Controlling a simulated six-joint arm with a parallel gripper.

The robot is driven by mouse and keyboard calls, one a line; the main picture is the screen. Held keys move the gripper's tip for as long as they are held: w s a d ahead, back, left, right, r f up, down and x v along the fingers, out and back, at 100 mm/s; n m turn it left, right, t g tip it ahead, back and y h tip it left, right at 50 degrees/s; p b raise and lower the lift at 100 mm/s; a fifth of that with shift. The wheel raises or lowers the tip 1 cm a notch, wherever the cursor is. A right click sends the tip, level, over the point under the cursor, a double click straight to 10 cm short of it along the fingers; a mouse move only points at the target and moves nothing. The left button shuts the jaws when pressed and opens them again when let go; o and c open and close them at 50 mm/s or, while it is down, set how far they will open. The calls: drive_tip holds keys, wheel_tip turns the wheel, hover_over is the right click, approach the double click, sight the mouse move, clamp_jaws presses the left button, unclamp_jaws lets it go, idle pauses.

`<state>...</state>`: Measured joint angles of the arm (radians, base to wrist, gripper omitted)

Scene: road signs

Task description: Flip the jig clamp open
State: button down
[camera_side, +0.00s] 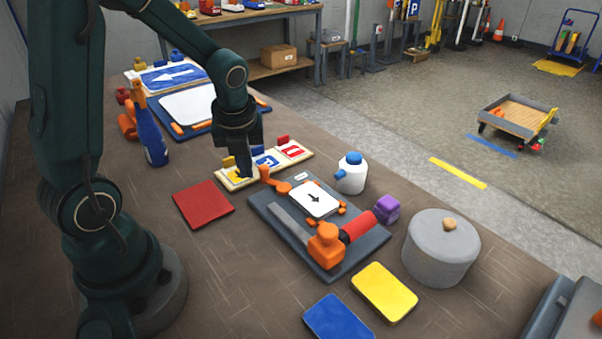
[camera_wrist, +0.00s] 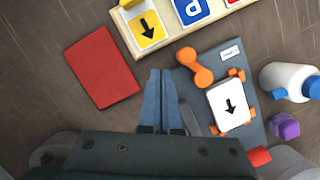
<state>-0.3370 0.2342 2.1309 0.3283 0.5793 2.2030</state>
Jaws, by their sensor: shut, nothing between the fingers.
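The jig is a dark grey board (camera_side: 350,263) holding a white plate with a black arrow (camera_side: 314,199). A rounded orange lever, apparently the clamp (camera_side: 278,185), sits at its far left corner; it also shows in the wrist view (camera_wrist: 195,66), lying beside the plate. Orange stops sit around the plate. My gripper (camera_side: 243,173) is shut and empty, pointing down near this corner. In the wrist view its fingertips (camera_wrist: 161,72) are left of the orange lever, apart from it in the picture. Their height above the table is unclear.
A tool with a grey bar, orange block and red grip (camera_side: 358,227) lies across the jig's near side. A sign rack (camera_side: 232,184) stands just behind. A white bottle (camera_side: 351,178), purple block (camera_side: 386,208) and grey pot (camera_side: 440,252) are right; a red plate (camera_side: 203,204) is left.

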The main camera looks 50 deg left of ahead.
drive_tip(key=shift+s+d+r, duration=0.15)
drive_tip(key=shift+s+r, duration=0.15)
drive_tip(key=shift+s, duration=0.25)
drive_tip(key=shift+s+d+r, duration=0.15)
drive_tip(key=shift+s+r, duration=0.15)
drive_tip(key=shift+s, duration=0.25)
wheel_tip(320, 180, up, 9)
drive_tip(key=s, duration=0.2)
drive_tip(key=shift+s+d, duration=0.25)
drive_tip(key=shift+d, duration=0.1)
drive_tip(key=shift+d, duration=0.1)
drive_tip(key=s+d+n+t+h, duration=0.2)
drive_tip(key=d+n, duration=0.9)
drive_tip(key=n, duration=1.3)
drive_tip(key=shift+s+d+t+h, duration=0.15)
drive_tip(key=shift+s+t+h, duration=0.25)
drive_tip(key=shift+s+t, duration=0.75)
